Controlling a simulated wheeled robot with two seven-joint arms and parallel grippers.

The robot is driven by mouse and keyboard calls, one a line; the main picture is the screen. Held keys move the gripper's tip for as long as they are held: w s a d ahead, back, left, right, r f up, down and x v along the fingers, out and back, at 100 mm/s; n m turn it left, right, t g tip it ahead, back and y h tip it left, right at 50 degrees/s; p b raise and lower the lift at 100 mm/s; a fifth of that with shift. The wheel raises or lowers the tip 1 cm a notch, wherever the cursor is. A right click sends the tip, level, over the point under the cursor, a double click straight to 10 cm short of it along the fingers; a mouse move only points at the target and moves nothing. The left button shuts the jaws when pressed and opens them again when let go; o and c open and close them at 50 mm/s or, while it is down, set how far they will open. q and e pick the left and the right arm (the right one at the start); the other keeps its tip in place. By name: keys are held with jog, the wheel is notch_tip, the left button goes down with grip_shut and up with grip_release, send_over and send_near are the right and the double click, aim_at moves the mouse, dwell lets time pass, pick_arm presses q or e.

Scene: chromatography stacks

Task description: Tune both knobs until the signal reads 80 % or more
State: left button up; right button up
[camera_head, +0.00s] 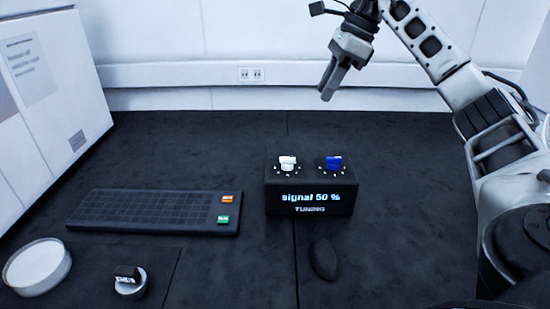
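The black tuning box (310,210) stands on the dark bench right of centre. Its display reads "signal 50 %" above the word "TUNING". A white knob (287,163) sits on its top at the left, and a blue knob (333,162) at the right, each with white marks around it. My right gripper (327,92) hangs above and behind the box, pointing down, apart from both knobs. Its fingers look close together, but the gap is too small to judge. My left gripper is not in view.
A black keyboard (140,208) with an orange and a green key lies left of the box. A black mouse (324,259) lies in front of it. A round white dish (38,266) and another knob (130,281) are at the front left. A white cabinet (60,100) stands at the left.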

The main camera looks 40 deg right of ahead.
aim_at(289, 158)
jog(key=b+x, duration=0.1)
jog(key=x, duration=0.5)
jog(key=b+x, duration=0.1)
jog(key=x, duration=0.5)
jog(key=b+x, duration=0.1)
jog(key=x, duration=0.4)
jog(key=shift+w+d+f, duration=0.25)
jog(key=shift+w+f, duration=0.05)
jog(key=shift+f, duration=0.15)
grip_shut()
